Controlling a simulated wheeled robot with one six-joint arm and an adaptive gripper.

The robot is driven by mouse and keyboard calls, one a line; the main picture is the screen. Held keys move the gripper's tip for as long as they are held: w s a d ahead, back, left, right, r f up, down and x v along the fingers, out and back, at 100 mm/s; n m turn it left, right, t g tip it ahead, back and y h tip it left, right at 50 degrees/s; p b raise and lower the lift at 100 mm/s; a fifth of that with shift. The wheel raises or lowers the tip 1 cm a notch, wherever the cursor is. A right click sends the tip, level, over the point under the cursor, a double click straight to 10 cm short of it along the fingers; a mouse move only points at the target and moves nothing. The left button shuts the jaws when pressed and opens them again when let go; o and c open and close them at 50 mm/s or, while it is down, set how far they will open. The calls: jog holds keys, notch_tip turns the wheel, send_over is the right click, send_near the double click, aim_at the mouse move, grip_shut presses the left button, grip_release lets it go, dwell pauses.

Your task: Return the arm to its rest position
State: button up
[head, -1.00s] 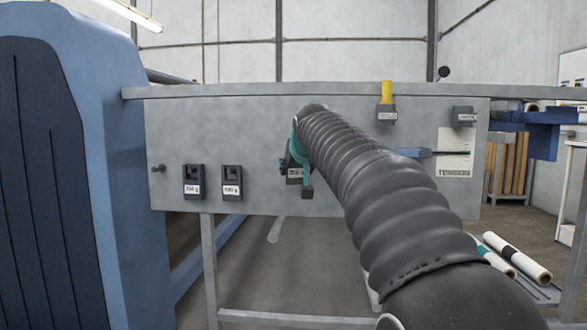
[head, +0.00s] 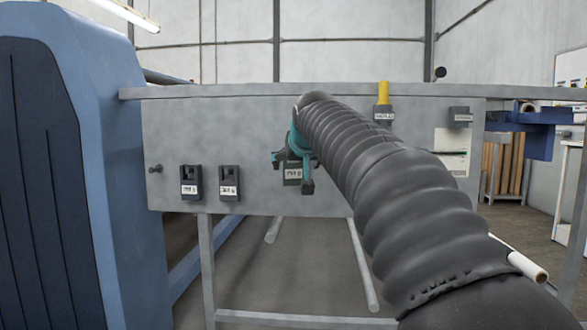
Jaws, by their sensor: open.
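My arm, in a dark ribbed sleeve, reaches from the lower right of the head view up to the front of the grey press panel. My gripper (head: 292,172), teal with dark fingers, is at the arm's far end in front of the panel. Its fingers are spread, and I see nothing held between them. A small labelled block shows behind the fingers, partly covered. I cannot tell how far the fingers are from the panel.
A blue housing (head: 90,120) stands left. A white roll (head: 528,267) lies lower right.

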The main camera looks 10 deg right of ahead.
jog(key=v, duration=0.8)
jog(key=s+f+g, duration=0.2)
jog(key=s+f, duration=0.1)
jog(key=f, duration=0.6)
jog(key=s+f+g, duration=0.2)
jog(key=s+f, duration=0.2)
jog(key=f, duration=0.5)
jog(key=s+f+g+p, duration=0.1)
jog(key=s+f, duration=0.4)
jog(key=s, duration=0.3)
jog(key=s+f+p, duration=0.2)
jog(key=s+f, duration=0.2)
jog(key=s, duration=0.4)
jog(key=s+a+f+g+p, duration=0.1)
jog(key=s+f+p, duration=0.1)
jog(key=s+f, duration=0.3)
jog(key=shift+s+f+n+g+y, duration=0.3)
jog(key=shift+s+f, duration=0.1)
jog(key=shift+s, duration=1.7)
